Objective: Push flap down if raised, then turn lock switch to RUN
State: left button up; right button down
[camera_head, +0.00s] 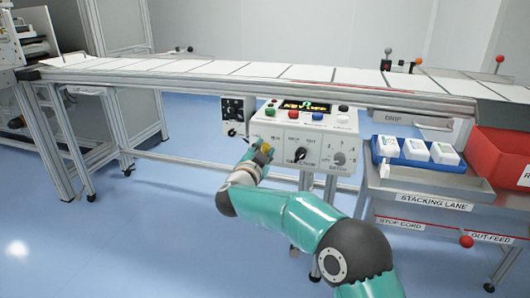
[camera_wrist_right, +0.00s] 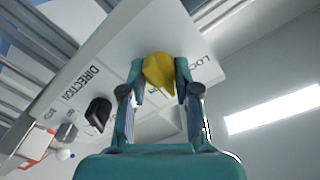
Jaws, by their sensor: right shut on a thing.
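The lock switch is a yellow knob (camera_wrist_right: 158,70) on the sloped white control panel (camera_head: 310,143). In the head view the knob (camera_head: 266,148) shows at the panel's lower left, just beyond my right gripper (camera_head: 258,157). In the right wrist view my right gripper (camera_wrist_right: 157,80) has one finger on each side of the knob and is shut on it. The lettering beside it, starting "LOC", is partly covered, and I cannot read the switch's position. Under the conveyor edge is a "DROP" label (camera_head: 393,118); I cannot make out a flap or its state. My left gripper is out of view.
The panel carries a black direction knob (camera_head: 300,154), a grey dial (camera_head: 340,158), several coloured buttons and a lit display (camera_head: 306,106). A conveyor (camera_head: 240,75) runs behind. A blue tray (camera_head: 415,163) with white packs and a red bin (camera_head: 500,150) stand at right.

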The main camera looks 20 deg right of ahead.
jog(key=m+b, duration=0.1)
jog(key=m, duration=0.1)
jog(key=f+m+b, duration=0.1)
jog(key=m, duration=0.2)
jog(key=shift+m, duration=0.3)
jog(key=shift+m+b, duration=0.7)
jog(key=shift+m, duration=0.5)
jog(key=shift+s+d+m+b, duration=0.1)
jog(key=shift+m+b, duration=0.5)
jog(key=shift+m, duration=0.6)
jog(key=shift+r, duration=0.1)
jog(key=c, duration=0.8)
grip_release()
jog(key=shift+r, duration=0.15)
